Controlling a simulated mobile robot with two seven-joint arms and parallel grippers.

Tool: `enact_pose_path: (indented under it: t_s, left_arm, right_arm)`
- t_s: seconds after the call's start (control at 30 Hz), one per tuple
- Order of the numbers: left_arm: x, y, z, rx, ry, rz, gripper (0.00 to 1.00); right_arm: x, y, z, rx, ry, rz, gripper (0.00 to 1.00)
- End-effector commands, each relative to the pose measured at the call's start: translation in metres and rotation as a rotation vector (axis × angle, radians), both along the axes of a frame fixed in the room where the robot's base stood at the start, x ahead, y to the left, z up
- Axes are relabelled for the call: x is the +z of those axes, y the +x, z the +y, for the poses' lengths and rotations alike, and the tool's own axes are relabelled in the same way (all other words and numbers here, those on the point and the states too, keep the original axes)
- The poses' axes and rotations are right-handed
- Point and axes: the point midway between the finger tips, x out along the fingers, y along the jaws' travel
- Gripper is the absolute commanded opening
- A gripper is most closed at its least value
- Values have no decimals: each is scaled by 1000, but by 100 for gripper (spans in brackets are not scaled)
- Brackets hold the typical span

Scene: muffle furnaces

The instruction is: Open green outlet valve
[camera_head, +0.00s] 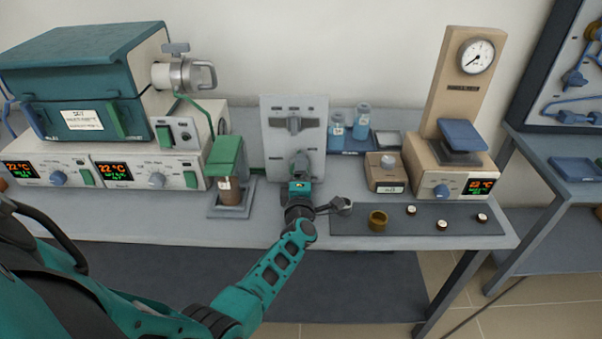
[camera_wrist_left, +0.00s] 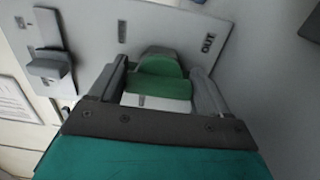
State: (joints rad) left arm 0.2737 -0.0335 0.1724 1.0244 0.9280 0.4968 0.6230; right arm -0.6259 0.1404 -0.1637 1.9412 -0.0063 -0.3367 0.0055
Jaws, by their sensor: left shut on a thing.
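The green outlet valve (camera_wrist_left: 160,68) is a green knob on a grey panel, beside lettering that reads "OUT". My left gripper (camera_wrist_left: 162,82) has one finger on each side of the knob and is shut on it. In the head view my left gripper (camera_head: 300,166) is at the lower part of the upright grey valve panel (camera_head: 272,149) and hides the green valve. My right gripper is not in view.
A grey handle (camera_head: 293,124) sits higher on the panel. A green press-like stand (camera_head: 226,152) is to the left. A dark mat (camera_head: 345,222) holds several small round items.

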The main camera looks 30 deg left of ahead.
Motion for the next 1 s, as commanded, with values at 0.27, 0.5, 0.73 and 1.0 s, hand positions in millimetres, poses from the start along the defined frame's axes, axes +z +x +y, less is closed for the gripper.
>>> enact_pose_path:
  t_s: [0.27,0.5,0.73,1.0]
  left_arm:
    - [-1,0,-1,-1,17,13,47]
    - [-1,0,0,-1,18,13,47]
    - [-1,0,0,-1,17,11,98]
    - [0,0,0,0,15,9,98]
  right_arm:
    - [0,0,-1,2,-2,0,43]
    - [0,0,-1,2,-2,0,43]
    - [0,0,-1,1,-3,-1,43]
    - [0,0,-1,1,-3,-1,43]
